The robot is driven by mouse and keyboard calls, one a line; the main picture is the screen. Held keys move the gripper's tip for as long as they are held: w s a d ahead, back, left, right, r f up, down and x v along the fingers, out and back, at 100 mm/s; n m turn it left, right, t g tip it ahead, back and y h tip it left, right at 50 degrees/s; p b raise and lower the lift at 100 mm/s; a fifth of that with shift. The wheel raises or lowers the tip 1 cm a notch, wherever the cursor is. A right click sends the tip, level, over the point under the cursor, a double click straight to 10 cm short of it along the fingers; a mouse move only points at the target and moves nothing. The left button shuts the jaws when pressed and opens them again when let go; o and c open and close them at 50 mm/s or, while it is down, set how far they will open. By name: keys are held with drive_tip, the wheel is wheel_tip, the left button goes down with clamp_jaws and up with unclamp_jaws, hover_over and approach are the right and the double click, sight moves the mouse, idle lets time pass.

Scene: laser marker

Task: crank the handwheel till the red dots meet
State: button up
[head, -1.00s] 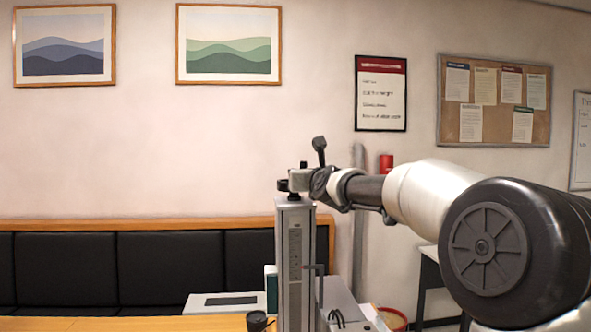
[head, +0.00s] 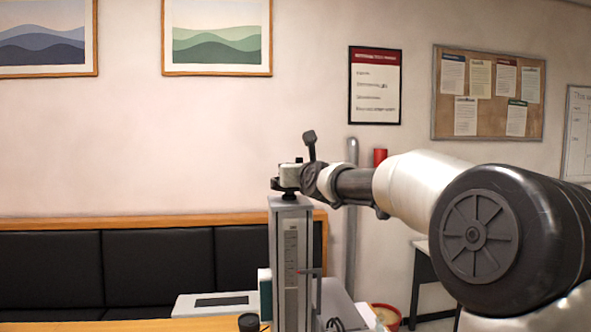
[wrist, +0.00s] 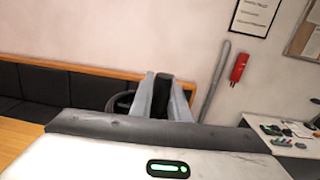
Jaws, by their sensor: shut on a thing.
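The laser marker's grey column (head: 290,262) stands on the table, with a scale and a small red pointer on its front. The handwheel (head: 284,186) sits on top of the column; its dark rim (wrist: 122,103) shows partly in the wrist view, left of the fingers. My gripper (head: 296,178) is at the wheel. In the wrist view its fingers (wrist: 163,92) are shut on a dark upright handle (wrist: 162,88) of the wheel. The red dots are not visible in either view; the work area under the head is out of sight.
A pale box with a dark panel (head: 218,304) lies left of the column. A small black round thing (head: 249,322) stands at the front. A black padded bench (head: 155,270) runs along the wall. A side table (wrist: 285,143) holds small items.

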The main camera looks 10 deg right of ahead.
drive_tip(key=shift+a+r+h+p, duration=0.15)
drive_tip(key=shift+h+p, duration=0.15)
drive_tip(key=shift+p, duration=0.2)
clamp_jaws()
